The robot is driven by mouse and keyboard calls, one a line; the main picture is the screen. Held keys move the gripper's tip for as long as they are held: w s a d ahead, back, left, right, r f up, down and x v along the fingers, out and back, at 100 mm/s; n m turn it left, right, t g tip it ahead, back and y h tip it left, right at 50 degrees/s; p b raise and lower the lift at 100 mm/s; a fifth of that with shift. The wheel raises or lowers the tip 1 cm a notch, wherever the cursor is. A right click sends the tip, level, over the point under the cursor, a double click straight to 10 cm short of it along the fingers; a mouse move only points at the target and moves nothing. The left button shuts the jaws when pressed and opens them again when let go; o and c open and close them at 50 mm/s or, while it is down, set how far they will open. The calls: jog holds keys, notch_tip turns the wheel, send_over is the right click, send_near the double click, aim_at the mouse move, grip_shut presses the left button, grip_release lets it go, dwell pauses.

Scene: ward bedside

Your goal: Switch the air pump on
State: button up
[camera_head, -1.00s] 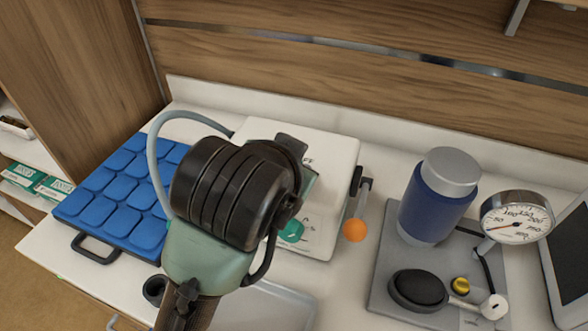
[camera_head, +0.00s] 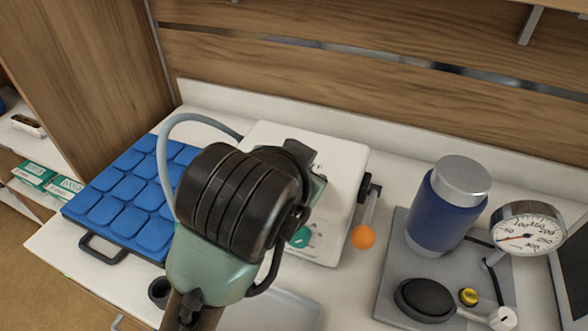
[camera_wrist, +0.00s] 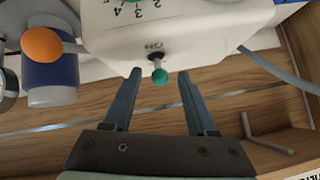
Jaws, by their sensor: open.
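The air pump (camera_head: 338,190) is a white box on the counter, partly hidden behind my wrist in the head view. It fills the top of the wrist view (camera_wrist: 205,32). A small toggle with a green tip (camera_wrist: 160,76) sticks out of it beside a printed "ON"; the lever leans away from that word in the picture. My gripper (camera_wrist: 159,75) is open, with one finger on each side of the toggle tip and visible gaps between. Its fingers are hidden in the head view. A green dial knob (camera_head: 300,237) shows on the pump's top.
A lever with an orange ball (camera_head: 363,238) is at the pump's right side. A hose (camera_head: 163,160) arches beside a blue cushioned pad (camera_head: 125,205). To the right, a grey tray (camera_head: 392,285) holds a blue bottle (camera_head: 438,215) and a pressure gauge (camera_head: 527,230).

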jog(key=p+v, duration=0.1)
jog(key=v, duration=1.1)
jog(key=shift+s, duration=0.25)
jog(key=shift+r, duration=0.15)
